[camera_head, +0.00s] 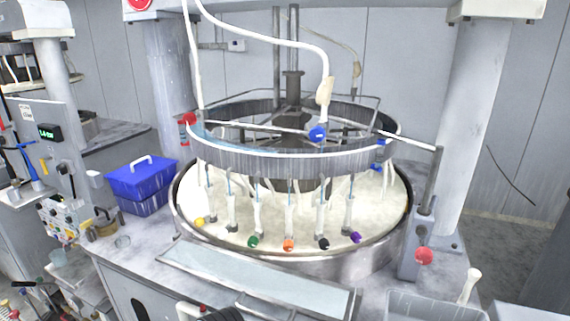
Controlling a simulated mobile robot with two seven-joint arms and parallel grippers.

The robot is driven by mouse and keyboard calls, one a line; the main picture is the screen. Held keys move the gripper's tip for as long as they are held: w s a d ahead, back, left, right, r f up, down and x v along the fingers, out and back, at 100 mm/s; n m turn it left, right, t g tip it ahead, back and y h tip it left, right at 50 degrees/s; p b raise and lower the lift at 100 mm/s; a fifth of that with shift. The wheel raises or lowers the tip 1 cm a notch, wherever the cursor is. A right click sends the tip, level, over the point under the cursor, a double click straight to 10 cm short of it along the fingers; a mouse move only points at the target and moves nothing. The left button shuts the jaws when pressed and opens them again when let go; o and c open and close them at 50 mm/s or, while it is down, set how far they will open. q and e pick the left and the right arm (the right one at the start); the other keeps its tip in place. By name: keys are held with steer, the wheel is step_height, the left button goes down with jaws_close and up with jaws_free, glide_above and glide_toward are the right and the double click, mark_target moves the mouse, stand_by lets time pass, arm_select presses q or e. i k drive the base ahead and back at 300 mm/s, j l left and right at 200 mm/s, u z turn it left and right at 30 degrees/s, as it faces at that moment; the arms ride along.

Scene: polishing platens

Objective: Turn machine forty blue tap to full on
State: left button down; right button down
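A second blue fitting (379,150) is on the right side of the ring. I cannot read any machine number, and I cannot tell how far either blue part is turned. Below the ring is the round polishing platen with a milky surface (385,215) and a metal rim (345,262). Neither of my grippers can be made out in this view.
Yellow, green, orange, black and purple knobs (289,244) line the platen's front. A red knob (424,255) is on a right post. A blue lidded box (142,184) stands left, a grey tray (430,306) front right. White columns (475,120) flank the machine.

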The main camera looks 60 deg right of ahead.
mark_target(317, 134)
steer(key=k+z, duration=0.15)
steer(key=z, duration=0.7)
steer(key=i+j+z, duration=0.1)
steer(key=z, duration=1.25)
steer(key=i+j, duration=0.05)
